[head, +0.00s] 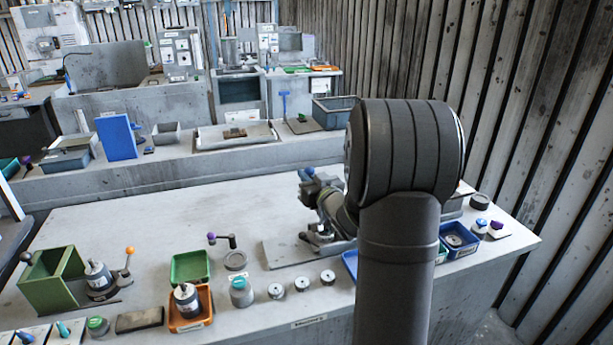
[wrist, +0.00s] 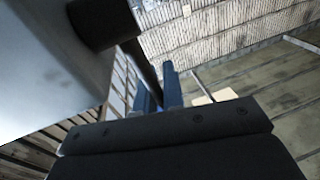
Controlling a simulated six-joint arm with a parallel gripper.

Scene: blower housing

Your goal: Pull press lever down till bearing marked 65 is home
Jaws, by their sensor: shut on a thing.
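In the wrist view a dark lever rod (wrist: 145,70) runs down from a dark round hub (wrist: 103,22) on a big pale grey body, which I take to be the press. My gripper (wrist: 160,88) has its blue fingers closed around the rod's lower end. In the head view my own thick dark arm covers much of the press area; a grey base plate (head: 287,251) shows left of it. The bearing marked 65 cannot be made out, nor how deep it sits.
Small round parts (head: 276,291) stand along the bench front. A green bin (head: 190,266), an orange bin (head: 190,322) and a green holder (head: 50,275) are at left; a blue bin (head: 458,240) is right of my arm. The bench's back left is clear.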

